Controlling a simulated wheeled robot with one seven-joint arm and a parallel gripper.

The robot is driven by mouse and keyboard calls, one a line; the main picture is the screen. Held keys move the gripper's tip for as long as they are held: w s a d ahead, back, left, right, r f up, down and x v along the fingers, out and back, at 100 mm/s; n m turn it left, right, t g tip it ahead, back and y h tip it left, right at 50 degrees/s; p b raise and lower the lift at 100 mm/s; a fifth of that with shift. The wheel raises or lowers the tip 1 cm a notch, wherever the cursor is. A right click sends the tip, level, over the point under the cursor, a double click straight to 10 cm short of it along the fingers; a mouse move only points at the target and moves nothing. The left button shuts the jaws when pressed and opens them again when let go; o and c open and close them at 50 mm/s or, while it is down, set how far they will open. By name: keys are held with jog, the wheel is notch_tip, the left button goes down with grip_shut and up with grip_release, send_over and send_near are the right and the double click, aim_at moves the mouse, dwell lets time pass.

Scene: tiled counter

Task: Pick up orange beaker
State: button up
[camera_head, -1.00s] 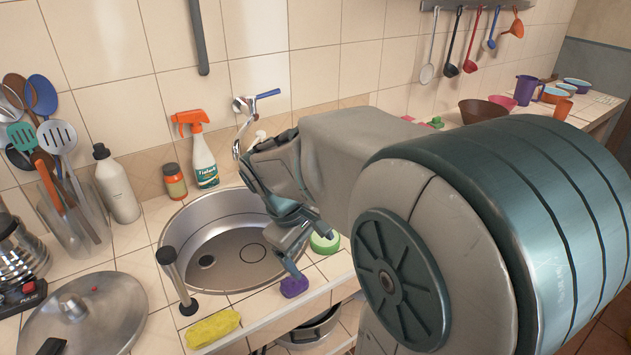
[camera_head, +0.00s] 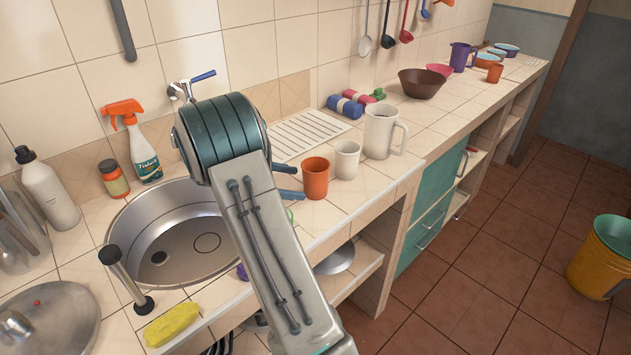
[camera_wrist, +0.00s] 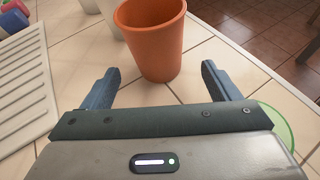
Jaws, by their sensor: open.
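The orange beaker (camera_head: 316,178) stands upright on the tiled counter, just right of my gripper (camera_head: 290,182) in the head view. In the wrist view the orange beaker (camera_wrist: 153,42) is ahead of my gripper (camera_wrist: 160,85), whose two dark fingers are spread apart. The beaker's base sits between and a little beyond the fingertips, and I see no clear contact. Nothing is held. My arm hides part of the gripper in the head view.
A white cup (camera_head: 347,160) and a large white mug (camera_head: 381,135) stand close behind the beaker. A ribbed drainboard (camera_head: 305,134) lies to its left, behind my gripper. The sink (camera_head: 165,235) is farther left. The counter's front edge is close.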

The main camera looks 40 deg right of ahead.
aim_at(314, 183)
jog(key=x, duration=0.4)
jog(key=p+x, duration=0.1)
jog(key=x, duration=0.1)
jog(key=shift+d+r, duration=0.15)
jog(key=shift+d, duration=0.35)
jog(key=c, duration=1.1)
